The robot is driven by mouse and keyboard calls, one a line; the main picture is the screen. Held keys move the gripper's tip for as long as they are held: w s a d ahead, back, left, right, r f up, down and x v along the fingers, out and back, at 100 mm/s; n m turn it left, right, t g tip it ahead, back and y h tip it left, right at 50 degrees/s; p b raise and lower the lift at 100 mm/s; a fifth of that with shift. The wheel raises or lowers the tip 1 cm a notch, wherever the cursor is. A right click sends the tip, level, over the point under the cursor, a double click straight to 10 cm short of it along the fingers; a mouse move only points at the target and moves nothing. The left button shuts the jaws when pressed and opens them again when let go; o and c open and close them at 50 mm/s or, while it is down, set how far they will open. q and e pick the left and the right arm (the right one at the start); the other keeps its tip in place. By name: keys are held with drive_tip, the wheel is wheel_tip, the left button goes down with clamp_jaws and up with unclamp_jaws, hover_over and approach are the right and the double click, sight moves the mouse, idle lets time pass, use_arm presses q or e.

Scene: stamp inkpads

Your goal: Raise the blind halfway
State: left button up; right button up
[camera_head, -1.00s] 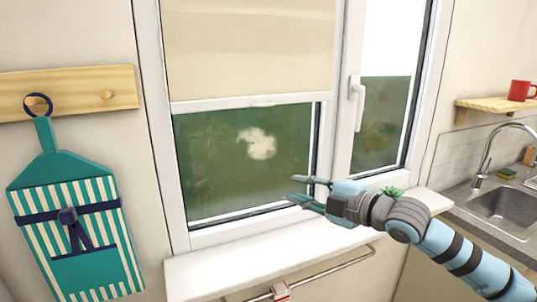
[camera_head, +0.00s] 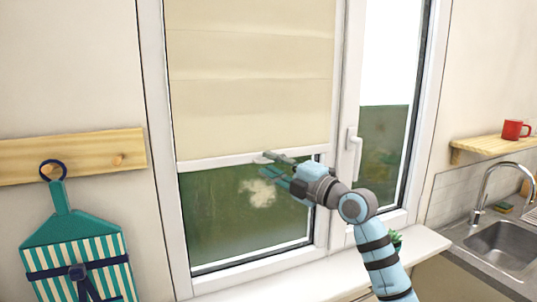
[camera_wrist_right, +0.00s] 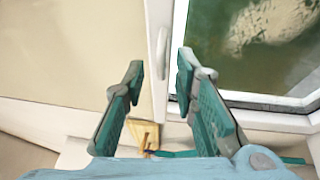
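The cream blind (camera_head: 250,85) covers the upper part of the left window pane. Its white bottom bar (camera_head: 215,162) lies across the glass, with green glass showing below. My right gripper (camera_head: 267,163) is at the bar, near its middle. In the right wrist view the open fingers (camera_wrist_right: 160,62) stand on either side of the bar, with the blind (camera_wrist_right: 60,55) on the left and the glass on the right. A small pull tab (camera_wrist_right: 162,45) on the bar lies between the fingertips, with gaps on both sides. My left gripper is out of view.
The white window handle (camera_head: 353,150) is right of my gripper. The white sill (camera_head: 270,282) runs below, with a green plant (camera_head: 395,238) beside my arm. The sink (camera_head: 505,240) is right.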

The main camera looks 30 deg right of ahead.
drive_tip(key=shift+w+a, duration=0.1)
drive_tip(key=shift+w, duration=0.4)
drive_tip(key=shift+c, duration=0.3)
clamp_jaws()
